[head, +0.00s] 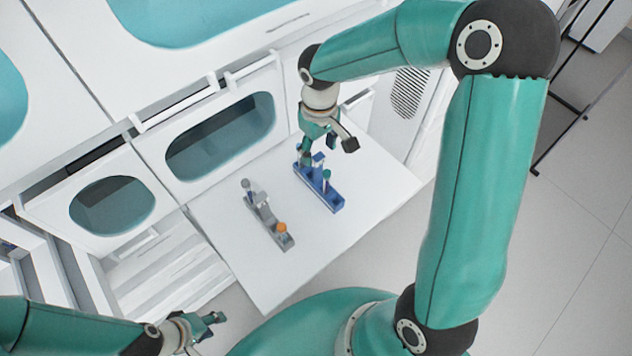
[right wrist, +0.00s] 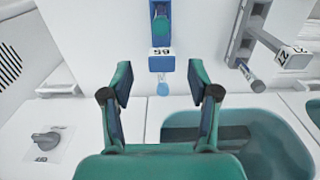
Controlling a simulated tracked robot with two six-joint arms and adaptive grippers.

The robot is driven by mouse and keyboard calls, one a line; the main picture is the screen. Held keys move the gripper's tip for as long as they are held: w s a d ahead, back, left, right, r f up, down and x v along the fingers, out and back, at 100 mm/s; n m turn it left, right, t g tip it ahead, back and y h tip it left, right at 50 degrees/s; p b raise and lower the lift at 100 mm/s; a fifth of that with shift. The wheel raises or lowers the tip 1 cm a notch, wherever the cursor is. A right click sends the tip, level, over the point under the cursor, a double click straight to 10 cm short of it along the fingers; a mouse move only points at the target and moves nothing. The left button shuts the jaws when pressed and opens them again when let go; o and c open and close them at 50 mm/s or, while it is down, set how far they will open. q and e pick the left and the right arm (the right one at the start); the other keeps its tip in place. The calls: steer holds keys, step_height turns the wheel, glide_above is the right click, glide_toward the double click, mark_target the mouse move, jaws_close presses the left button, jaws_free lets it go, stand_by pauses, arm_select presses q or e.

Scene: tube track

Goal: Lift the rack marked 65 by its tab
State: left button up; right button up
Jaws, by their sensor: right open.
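The blue rack (head: 330,198) stands on the white table and holds upright tubes. Its raised white tab (right wrist: 161,52) shows an upside-down 65 in the right wrist view. A pale blue tube tip (right wrist: 163,89) shows just below the tab in that view, between my fingers. My right gripper (right wrist: 160,84) is open and empty, with the tab just beyond its fingertips. In the head view, the right gripper (head: 327,150) hangs over the far end of this rack and partly hides it. My left gripper (head: 211,327) is low at the left, away from both racks; its finger gap is unclear.
White cabinets with teal windows (head: 220,137) border the table's far side. The near part of the table (head: 270,285) is clear.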

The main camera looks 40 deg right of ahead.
mark_target(318, 156)
step_height(318, 156, down, 3)
steer(key=shift+s+a+f, duration=0.1)
steer(key=shift+f, duration=0.1)
jaws_close()
